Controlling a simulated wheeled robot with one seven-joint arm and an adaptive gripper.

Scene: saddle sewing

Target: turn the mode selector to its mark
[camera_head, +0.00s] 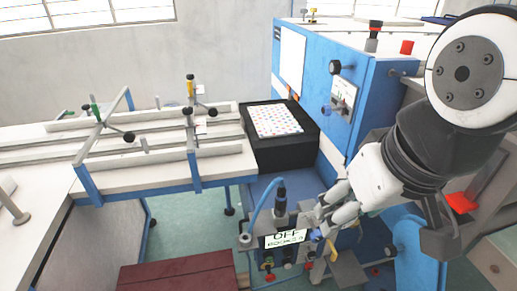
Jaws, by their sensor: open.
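My gripper (322,218) reaches down from the right, its pale fingers open at the right end of a small control box. A blue knob (316,234) shows at the fingertips, beside the box's display (288,239), which reads "OFF" with a smaller line below. Whether this knob is the mode selector, and whether the fingers touch it, I cannot tell. Its mark is not readable. My gripper is well below that one.
A blue hose and dark cylinder (281,199) stand just left of my gripper. A black box (281,148) with a dotted sheet stands behind. The blue cabinet (379,100) rises at the back right. A long rail table (150,165) fills the left, and a dark red block (180,273) lies at the front.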

